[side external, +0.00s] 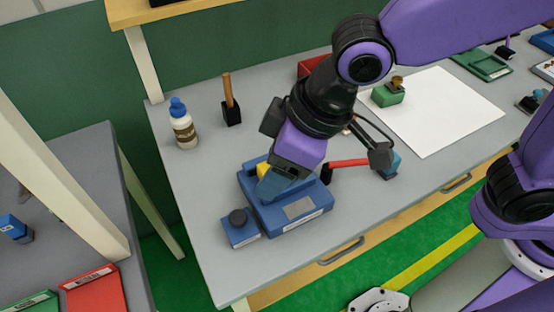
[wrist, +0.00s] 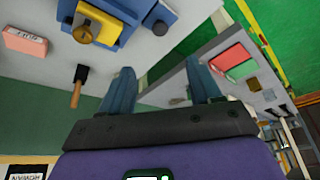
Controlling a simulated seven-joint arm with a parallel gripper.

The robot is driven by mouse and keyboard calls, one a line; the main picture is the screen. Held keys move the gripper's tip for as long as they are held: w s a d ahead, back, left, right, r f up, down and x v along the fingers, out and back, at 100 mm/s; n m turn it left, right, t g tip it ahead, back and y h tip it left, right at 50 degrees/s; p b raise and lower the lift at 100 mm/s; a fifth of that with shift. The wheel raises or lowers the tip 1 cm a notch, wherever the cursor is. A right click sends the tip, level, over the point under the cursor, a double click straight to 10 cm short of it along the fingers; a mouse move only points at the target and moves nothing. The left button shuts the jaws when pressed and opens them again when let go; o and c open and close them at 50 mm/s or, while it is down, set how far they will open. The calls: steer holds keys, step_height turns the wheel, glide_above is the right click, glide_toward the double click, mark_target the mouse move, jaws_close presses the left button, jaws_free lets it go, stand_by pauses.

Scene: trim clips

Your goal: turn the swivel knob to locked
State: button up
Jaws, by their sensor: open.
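A blue fixture (side external: 305,212) with a pale label plate sits near the table's front edge, and a yellow part (side external: 263,169) shows on it beside my gripper. In the wrist view a yellow piece (wrist: 106,20) on blue carries a round brass-coloured knob (wrist: 85,33). I cannot tell the knob's setting; in the side view my gripper covers that area. My gripper (side external: 273,187) is over the fixture's left part, pointing down. In the wrist view its two fingers (wrist: 161,85) are wide apart with nothing between them. I cannot tell whether they touch the fixture.
A small blue block with a dark knob (side external: 238,217) stands at the fixture's front left. A red-handled tool (side external: 350,163) lies to its right. A bottle (side external: 183,125) and a wooden-handled tool (side external: 228,90) stand behind. A white sheet (side external: 435,115) lies at right.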

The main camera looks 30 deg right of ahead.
steer(key=n+h, duration=0.6)
steer(key=n, duration=1.2)
glide_above(237, 217)
steer(key=s+a, duration=0.5)
steer(key=s, duration=0.1)
steer(key=x, duration=1.1)
steer(key=w+x, duration=0.1)
steer(key=x, duration=0.5)
steer(key=shift+d+f, duration=0.15)
steer(key=shift+d, duration=0.1)
steer(key=shift+c, duration=0.3)
steer(key=c, duration=1)
